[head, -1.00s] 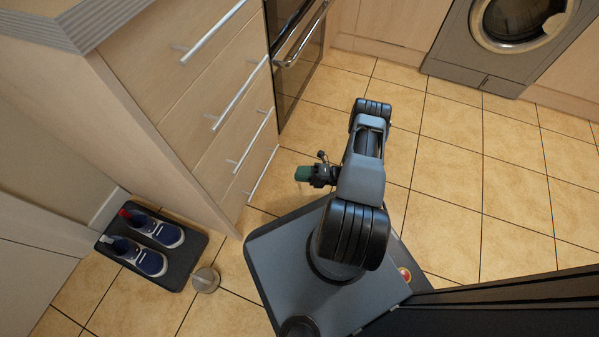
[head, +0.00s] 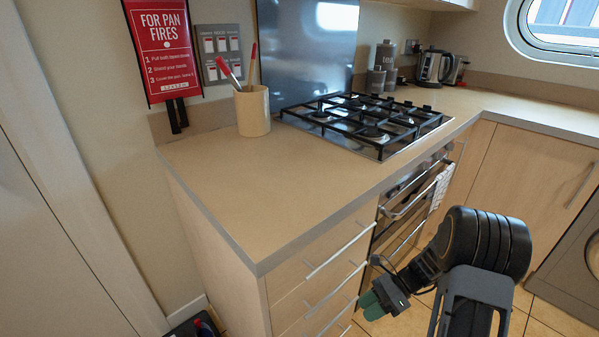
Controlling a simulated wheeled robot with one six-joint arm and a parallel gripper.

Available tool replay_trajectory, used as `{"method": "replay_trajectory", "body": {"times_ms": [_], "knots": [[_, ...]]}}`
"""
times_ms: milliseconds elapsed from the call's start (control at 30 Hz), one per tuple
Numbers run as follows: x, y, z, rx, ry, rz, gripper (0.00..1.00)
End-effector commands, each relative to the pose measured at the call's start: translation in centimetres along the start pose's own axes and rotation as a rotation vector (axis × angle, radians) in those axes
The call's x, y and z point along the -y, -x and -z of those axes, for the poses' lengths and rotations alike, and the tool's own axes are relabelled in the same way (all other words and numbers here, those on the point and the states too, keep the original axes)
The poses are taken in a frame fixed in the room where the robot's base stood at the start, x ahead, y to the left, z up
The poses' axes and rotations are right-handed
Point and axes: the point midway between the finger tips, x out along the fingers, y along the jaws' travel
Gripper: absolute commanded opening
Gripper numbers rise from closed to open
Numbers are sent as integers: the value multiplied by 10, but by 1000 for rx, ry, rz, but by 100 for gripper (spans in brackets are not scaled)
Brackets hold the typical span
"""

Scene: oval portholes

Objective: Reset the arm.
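My gripper (head: 372,304) shows at the lower right of the head view, with green fingertips pointing left and down, beside the drawer fronts. No object shows between its fingers, but the gap between them is too small to make out. My arm is folded, with its dark rounded joint above and to the right of the gripper. It is apart from the counter.
A counter (head: 250,190) with drawers stands left of my arm. On it are a utensil pot (head: 253,111) and a gas hob (head: 366,122). An oven (head: 407,200) and washing machine (head: 580,265) stand beyond. A shoe tray (head: 190,326) is partly visible at bottom left.

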Motion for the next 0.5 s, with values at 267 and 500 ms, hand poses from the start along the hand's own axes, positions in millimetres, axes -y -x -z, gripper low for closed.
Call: {"method": "replay_trajectory", "body": {"times_ms": [267,500], "knots": [[-103,82,-159,-518,686,-35,37],[-175,136,-249,-918,1221,-116,37]]}}
